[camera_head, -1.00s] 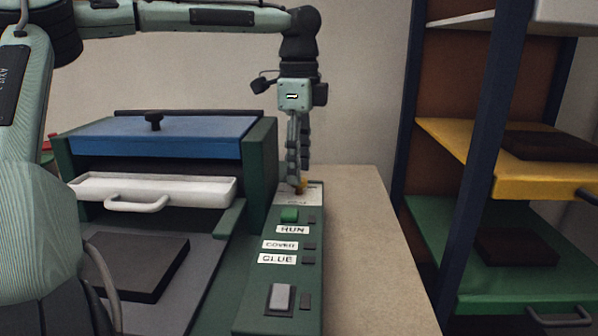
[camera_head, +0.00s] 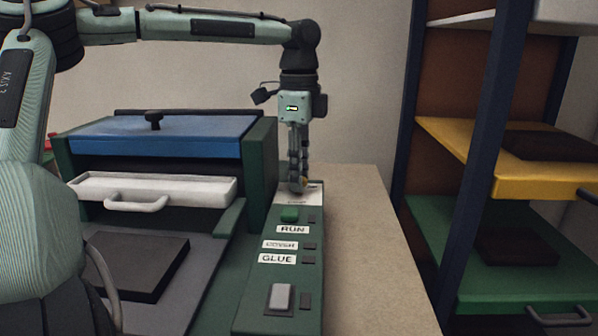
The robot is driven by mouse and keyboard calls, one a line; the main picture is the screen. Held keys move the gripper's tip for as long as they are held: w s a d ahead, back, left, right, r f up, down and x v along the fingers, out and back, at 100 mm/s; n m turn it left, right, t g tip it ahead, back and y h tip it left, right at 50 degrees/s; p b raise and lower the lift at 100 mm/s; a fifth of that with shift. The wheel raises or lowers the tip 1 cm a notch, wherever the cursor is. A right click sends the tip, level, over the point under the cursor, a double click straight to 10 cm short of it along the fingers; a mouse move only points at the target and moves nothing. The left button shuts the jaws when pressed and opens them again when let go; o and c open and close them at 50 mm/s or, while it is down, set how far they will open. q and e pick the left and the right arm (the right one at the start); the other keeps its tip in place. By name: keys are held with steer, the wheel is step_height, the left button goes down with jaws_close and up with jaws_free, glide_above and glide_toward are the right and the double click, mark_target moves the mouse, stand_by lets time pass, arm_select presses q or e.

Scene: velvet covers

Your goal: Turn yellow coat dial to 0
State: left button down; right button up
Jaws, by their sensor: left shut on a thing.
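The yellow coat dial (camera_head: 304,184) sits at the far end of the green control panel, on a pale plate (camera_head: 291,199) whose marks are too small to read. Only a small yellow part of the dial shows; the fingers hide the rest. My left gripper (camera_head: 299,186) points straight down from above and is shut on the dial. The number the dial is set to cannot be read. My right gripper is not in view.
The panel (camera_head: 260,322) carries a green button (camera_head: 289,214), labels RUN, COVER and GLUE, and a grey switch (camera_head: 280,297). A machine with a blue lid (camera_head: 180,128) and white drawer (camera_head: 150,190) stands left. A shelf rack (camera_head: 485,150) stands right.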

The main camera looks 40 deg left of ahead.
arm_select(q)
steer(key=n, duration=0.3)
steer(key=shift+n, duration=0.3)
steer(key=n, duration=0.3)
steer(key=shift+n, duration=0.3)
steer(key=n, duration=0.6)
steer(key=shift+n, duration=0.3)
steer(key=n, duration=1.2)
steer(key=shift+r+n, duration=0.1)
steer(key=shift+n, duration=0.3)
steer(key=c, duration=1.2)
jaws_free()
